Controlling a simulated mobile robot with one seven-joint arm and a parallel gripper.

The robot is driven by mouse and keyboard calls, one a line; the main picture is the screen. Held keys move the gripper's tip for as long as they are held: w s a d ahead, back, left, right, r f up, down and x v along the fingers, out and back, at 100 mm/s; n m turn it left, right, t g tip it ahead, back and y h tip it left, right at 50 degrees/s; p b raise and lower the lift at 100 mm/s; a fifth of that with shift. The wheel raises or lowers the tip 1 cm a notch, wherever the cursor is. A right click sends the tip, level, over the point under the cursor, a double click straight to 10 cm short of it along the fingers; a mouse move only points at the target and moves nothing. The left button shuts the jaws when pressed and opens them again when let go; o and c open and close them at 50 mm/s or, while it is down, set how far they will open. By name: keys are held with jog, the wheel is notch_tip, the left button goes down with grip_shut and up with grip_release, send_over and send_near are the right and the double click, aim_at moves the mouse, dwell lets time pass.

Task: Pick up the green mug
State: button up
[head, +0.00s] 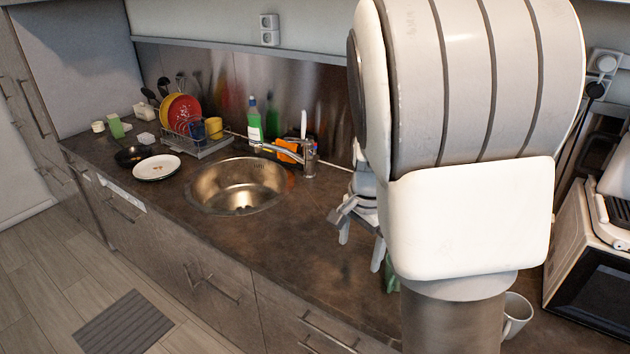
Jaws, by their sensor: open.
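A small piece of a green object (391,276) shows on the dark countertop at the left edge of my arm. It fits the green mug, but my arm hides most of it, so its shape and handle cannot be told. My gripper (361,244) is open, with its fingers pointing down over the countertop. It is just to the left of and above the green patch in the picture. Nothing shows between the fingers, and they look apart from the green object.
A white mug (517,314) stands right of my arm, near a microwave (592,285). A round sink (240,187) with a tap (309,158) lies to the left. Further left are a dish rack (200,143) and a white plate (156,167). The countertop (290,240) between sink and gripper is clear.

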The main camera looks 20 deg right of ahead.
jog(key=w+d+f+m+g+h+p, duration=0.1)
jog(key=w+d+f+m+h+p, duration=0.2)
jog(key=w+d+m, duration=0.4)
jog(key=shift+n+h, duration=0.8)
jog(key=x, duration=0.6)
jog(key=s+b+x, duration=0.1)
jog(key=x, duration=1.1)
jog(key=shift+s+d+r, duration=0.15)
jog(key=shift+s+d, duration=0.05)
jog(key=shift+d, duration=0.15)
jog(key=shift+c, duration=0.3)
jog(key=c, duration=1.2)
